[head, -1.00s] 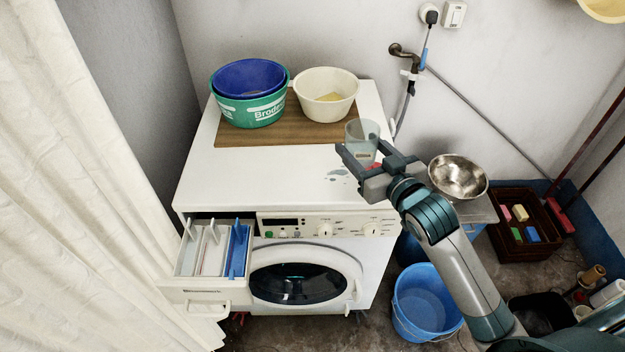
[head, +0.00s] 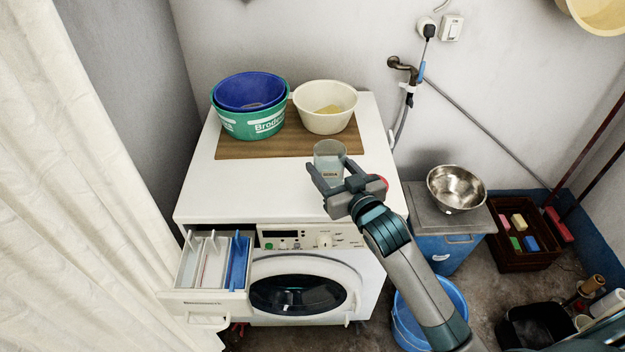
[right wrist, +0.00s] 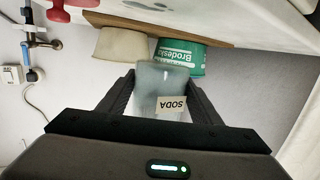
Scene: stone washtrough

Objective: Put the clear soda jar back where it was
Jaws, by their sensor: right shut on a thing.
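The clear soda jar (head: 329,157) is a see-through tumbler shape with a small "SODA" label. My right gripper (head: 330,182) is shut on it over the top of the white washing machine (head: 250,190), in front of the brown board (head: 230,149). In the right wrist view the jar (right wrist: 160,85) sits between the two fingers (right wrist: 160,105), its label turned upside down. I cannot tell whether its base touches the machine top. My left gripper is not in view.
On the board stand blue and green nested tubs (head: 250,125) and a cream bowl (head: 326,120). A red thing (right wrist: 72,12) lies on the machine top, mostly behind my gripper in the head view. The detergent drawer (head: 205,300) is pulled out. The machine top's left part is clear.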

